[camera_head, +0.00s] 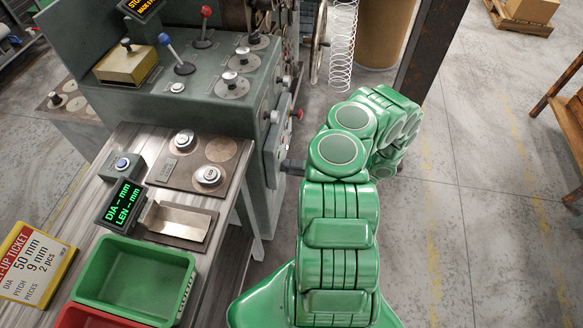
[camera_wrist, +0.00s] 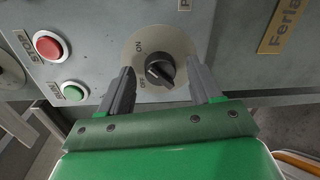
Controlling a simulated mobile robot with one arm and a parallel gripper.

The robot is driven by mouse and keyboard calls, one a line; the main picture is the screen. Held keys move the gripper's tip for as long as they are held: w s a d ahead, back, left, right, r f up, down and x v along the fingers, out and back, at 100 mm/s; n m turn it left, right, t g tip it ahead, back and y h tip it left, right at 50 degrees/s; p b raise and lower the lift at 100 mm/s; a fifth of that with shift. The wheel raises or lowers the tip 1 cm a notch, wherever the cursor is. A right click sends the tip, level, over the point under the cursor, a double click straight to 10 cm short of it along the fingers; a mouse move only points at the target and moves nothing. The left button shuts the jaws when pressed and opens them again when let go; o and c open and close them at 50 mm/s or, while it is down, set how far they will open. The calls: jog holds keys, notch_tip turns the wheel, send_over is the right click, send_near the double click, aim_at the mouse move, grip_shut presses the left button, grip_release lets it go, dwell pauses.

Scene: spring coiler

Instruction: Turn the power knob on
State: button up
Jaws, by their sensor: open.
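The power knob (camera_wrist: 158,70) is a black rotary knob on a round beige plate marked ON and OFF, on the grey machine panel, in the wrist view. My gripper (camera_wrist: 163,83) is open, with one finger on each side of the knob. The fingers look apart from the knob, though the exact depth is hard to tell. In the head view my gripper (camera_head: 292,167) is at the right side of the grey machine (camera_head: 215,98). The knob is hidden there.
Left of the knob are a red STOP button (camera_wrist: 52,46) and a green RUN button (camera_wrist: 74,91). In the head view a bench holds a green bin (camera_head: 135,283), a DIA/LEN display (camera_head: 121,205) and a set-up ticket (camera_head: 33,263). The floor at right is mostly clear.

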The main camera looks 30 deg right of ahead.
jog(key=v, duration=0.7)
jog(key=shift+s+d, duration=0.25)
dwell(0.3)
